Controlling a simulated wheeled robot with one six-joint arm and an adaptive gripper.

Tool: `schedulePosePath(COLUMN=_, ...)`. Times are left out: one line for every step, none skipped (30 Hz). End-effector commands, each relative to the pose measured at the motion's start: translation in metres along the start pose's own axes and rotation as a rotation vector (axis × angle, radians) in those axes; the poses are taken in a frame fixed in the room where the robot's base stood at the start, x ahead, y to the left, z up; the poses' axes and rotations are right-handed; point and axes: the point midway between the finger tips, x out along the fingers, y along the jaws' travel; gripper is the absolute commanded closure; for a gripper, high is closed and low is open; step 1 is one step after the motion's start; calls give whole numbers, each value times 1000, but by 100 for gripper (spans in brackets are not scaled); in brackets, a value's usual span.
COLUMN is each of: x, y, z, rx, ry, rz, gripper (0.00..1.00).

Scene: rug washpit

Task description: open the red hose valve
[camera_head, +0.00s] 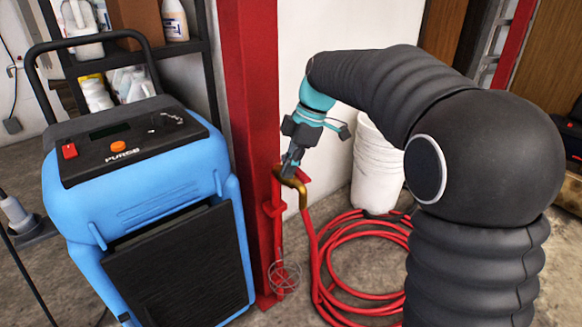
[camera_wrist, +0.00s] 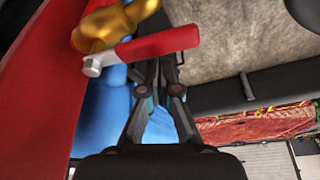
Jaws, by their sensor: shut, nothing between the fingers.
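The brass valve (camera_head: 297,188) sits on the red post, with the red hose hanging from it. In the wrist view its brass body (camera_wrist: 112,25) is at the top left. The red lever handle (camera_wrist: 158,46) runs across below it, with a pale metal end at its left. My gripper (camera_head: 289,170) is right at the valve in the head view and partly hides the handle. In the wrist view my gripper (camera_wrist: 171,68) is shut and empty, its fingertips close beside the lever's lower edge. I cannot tell whether they touch it.
The red post (camera_head: 250,110) rises just left of the valve. A blue machine (camera_head: 150,190) with a black front panel stands left of the post. Coiled red hose (camera_head: 345,225) lies on the floor, and white buckets (camera_head: 377,165) stand behind it. Shelves with bottles are at the back left.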

Motion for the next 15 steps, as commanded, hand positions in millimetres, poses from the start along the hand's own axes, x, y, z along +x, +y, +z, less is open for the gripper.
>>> schedulePosePath(x=0, y=2, z=-2, rx=-1, ry=0, rz=-1, gripper=100)
schedulePosePath(x=0, y=2, z=-3, rx=-1, ry=0, rz=-1, gripper=100)
schedulePosePath(x=1, y=3, z=-5, rx=-1, ry=0, rz=-1, gripper=100)
schedulePosePath(x=1, y=4, z=-6, rx=-1, ry=0, rz=-2, gripper=100)
schedulePosePath(x=2, y=5, z=-6, rx=-1, ry=0, rz=-2, gripper=100)
schedulePosePath(x=2, y=6, z=-7, rx=0, ry=0, rz=-2, gripper=100)
schedulePosePath(x=3, y=6, z=-8, rx=0, ry=0, rz=-2, gripper=100)
schedulePosePath(x=3, y=6, z=-8, rx=0, ry=0, rz=-2, gripper=100)
schedulePosePath(x=3, y=7, z=-8, rx=0, ry=0, rz=-1, gripper=100)
schedulePosePath(x=3, y=7, z=-9, rx=1, ry=0, rz=-1, gripper=100)
schedulePosePath(x=4, y=6, z=-10, rx=1, ry=0, rz=-1, gripper=100)
schedulePosePath(x=4, y=6, z=-11, rx=1, ry=0, rz=-1, gripper=100)
schedulePosePath(x=5, y=6, z=-13, rx=1, ry=0, rz=-1, gripper=100)
schedulePosePath(x=6, y=6, z=-15, rx=1, ry=0, rz=0, gripper=100)
schedulePosePath(x=7, y=5, z=-18, rx=1, ry=0, rz=0, gripper=100)
